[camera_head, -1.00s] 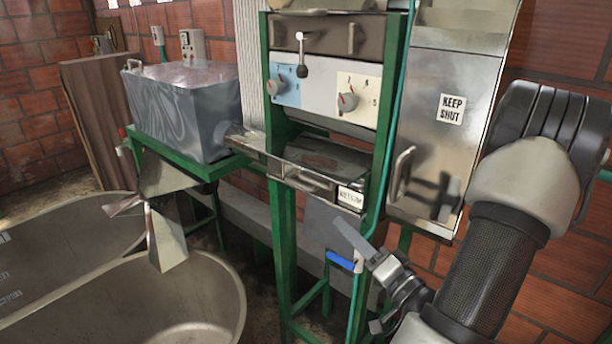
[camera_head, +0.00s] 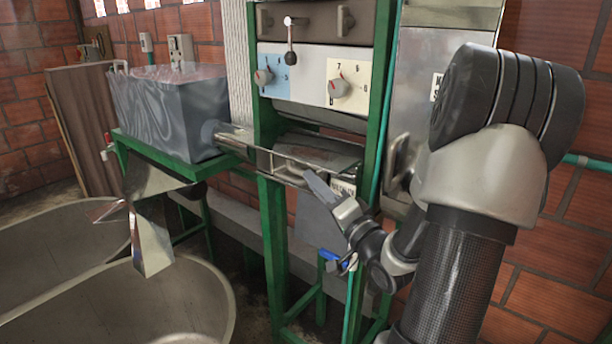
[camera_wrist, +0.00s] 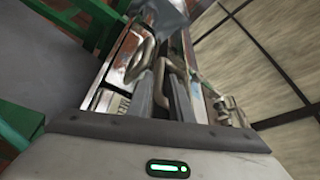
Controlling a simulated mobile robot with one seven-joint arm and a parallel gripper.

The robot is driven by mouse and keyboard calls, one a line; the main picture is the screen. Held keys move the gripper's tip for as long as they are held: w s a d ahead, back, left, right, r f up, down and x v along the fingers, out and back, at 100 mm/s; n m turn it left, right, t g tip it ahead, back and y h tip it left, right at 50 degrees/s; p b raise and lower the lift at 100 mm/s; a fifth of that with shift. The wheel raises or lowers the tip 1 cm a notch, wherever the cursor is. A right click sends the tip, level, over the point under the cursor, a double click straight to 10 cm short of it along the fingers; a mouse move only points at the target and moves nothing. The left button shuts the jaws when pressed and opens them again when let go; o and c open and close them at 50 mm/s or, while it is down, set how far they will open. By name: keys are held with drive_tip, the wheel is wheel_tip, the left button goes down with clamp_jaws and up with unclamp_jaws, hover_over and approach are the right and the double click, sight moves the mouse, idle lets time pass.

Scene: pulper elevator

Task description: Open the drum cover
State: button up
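I cannot tell for certain which part is the drum cover. The green-framed machine has a dark upper panel (camera_head: 340,22) with two small handles and a curved grey surface (camera_head: 322,117) below the dials. A flat metal shelf (camera_head: 330,152) with a front bar and a white label (camera_head: 343,187) sits lower. My gripper (camera_head: 320,188) is just in front of the shelf, by the label. Contact is not clear.
A metal side panel (camera_head: 412,100) with a handle stands at right, partly behind my arm. A blue-handled valve (camera_head: 330,256) is below the gripper. A grey tank (camera_head: 170,110) stands at left, above large basins (camera_head: 130,300). A brick wall is behind.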

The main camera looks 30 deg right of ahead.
sight(292, 159)
drive_tip(key=shift+x, duration=2.25)
clamp_jaws()
